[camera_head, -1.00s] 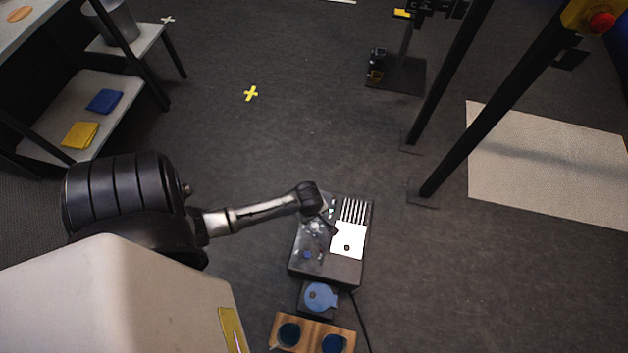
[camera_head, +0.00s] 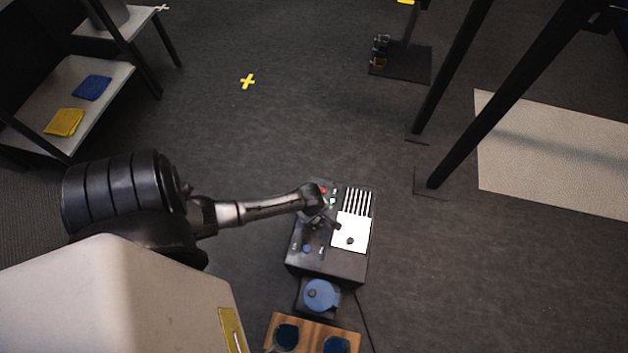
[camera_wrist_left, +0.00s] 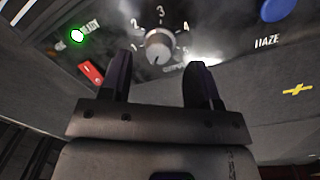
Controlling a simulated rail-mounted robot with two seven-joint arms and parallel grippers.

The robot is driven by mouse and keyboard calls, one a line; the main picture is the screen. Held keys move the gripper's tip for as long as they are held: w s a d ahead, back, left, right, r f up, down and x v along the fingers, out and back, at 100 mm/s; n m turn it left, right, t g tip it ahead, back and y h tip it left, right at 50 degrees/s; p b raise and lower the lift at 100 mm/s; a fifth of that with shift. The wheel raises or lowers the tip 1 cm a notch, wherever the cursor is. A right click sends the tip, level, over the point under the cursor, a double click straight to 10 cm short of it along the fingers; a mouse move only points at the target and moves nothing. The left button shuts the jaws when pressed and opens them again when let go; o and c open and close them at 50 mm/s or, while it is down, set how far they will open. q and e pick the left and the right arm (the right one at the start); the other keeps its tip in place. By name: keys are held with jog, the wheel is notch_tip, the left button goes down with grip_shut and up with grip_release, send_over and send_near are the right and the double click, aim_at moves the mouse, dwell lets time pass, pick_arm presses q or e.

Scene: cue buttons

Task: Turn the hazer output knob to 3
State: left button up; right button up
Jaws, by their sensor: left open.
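The hazer is a dark box (camera_head: 340,268) on the floor at the lower middle of the head view. In the left wrist view its round output knob (camera_wrist_left: 158,44) sits on the panel, ringed by white numerals, with 2, 3 and 4 readable. A dark mark shows at the knob's lower edge; I cannot be sure it is the pointer. My left gripper (camera_wrist_left: 159,64) is open, its fingers on either side below the knob in the picture, with no clear contact. In the head view the left gripper (camera_head: 326,222) is over the box. My right gripper is not in view.
The panel has a lit green READY light (camera_wrist_left: 77,36), a red switch (camera_wrist_left: 91,73) and a blue HAZE button (camera_wrist_left: 277,9). A white sheet (camera_head: 352,232) lies on the box. A blue-topped container (camera_head: 320,295) and wooden tray (camera_head: 308,327) stand below it. Black posts rise at right.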

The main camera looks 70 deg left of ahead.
pick_arm(q)
jog(key=shift+w+f+b, duration=0.1)
jog(key=shift+f+b, duration=0.6)
jog(key=shift+f, duration=0.65)
